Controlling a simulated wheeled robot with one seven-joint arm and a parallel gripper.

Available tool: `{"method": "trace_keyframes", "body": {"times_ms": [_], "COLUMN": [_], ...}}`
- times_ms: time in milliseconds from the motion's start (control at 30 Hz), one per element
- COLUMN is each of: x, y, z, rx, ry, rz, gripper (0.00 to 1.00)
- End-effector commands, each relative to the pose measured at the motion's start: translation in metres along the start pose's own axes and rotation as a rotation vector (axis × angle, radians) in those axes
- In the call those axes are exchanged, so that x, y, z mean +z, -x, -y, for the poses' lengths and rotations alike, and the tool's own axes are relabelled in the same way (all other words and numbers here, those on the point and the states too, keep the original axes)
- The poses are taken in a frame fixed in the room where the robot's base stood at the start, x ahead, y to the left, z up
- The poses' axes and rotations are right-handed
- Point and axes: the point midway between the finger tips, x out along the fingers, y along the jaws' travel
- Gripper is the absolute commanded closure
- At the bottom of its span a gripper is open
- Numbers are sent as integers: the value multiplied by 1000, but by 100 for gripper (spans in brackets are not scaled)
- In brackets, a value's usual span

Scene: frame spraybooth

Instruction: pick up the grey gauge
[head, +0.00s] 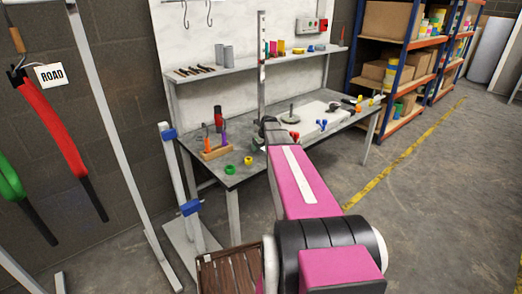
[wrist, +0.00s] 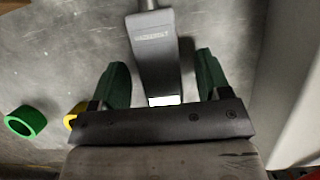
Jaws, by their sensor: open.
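The grey gauge (wrist: 152,40) lies on the grey bench top in the wrist view, a long dark grey body with faint lettering and a pale lower end. My gripper (wrist: 163,68) is open, with one green finger on each side of the gauge's wider lower part. Gaps show between the gauge and both fingers. The gripper's body hides what lies below the pale end. In the head view my pink arm reaches to the workbench (head: 237,178), and I cannot make out the gauge there.
A green ring (wrist: 25,121) and a partly hidden yellow ring (wrist: 74,115) lie left of my gripper. A pale block (wrist: 287,85) stands close on the right. A wooden tool holder (head: 217,152) and a white slab (head: 318,112) are also on the bench.

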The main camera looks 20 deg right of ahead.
Motion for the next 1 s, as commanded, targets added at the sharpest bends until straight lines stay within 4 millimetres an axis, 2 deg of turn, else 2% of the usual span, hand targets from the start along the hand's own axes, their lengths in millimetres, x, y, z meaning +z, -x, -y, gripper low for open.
{"method": "trace_keyframes", "body": {"times_ms": [367, 400, 567, 1000], "x": [-1, -1, -1, 2], "y": [-2, -2, -2, 4], "z": [0, 0, 0, 0], "rx": [0, 0, 0, -1], "ry": [0, 0, 0, 0], "rz": [0, 0, 0, 1], "gripper": [30, 36, 88, 88]}}
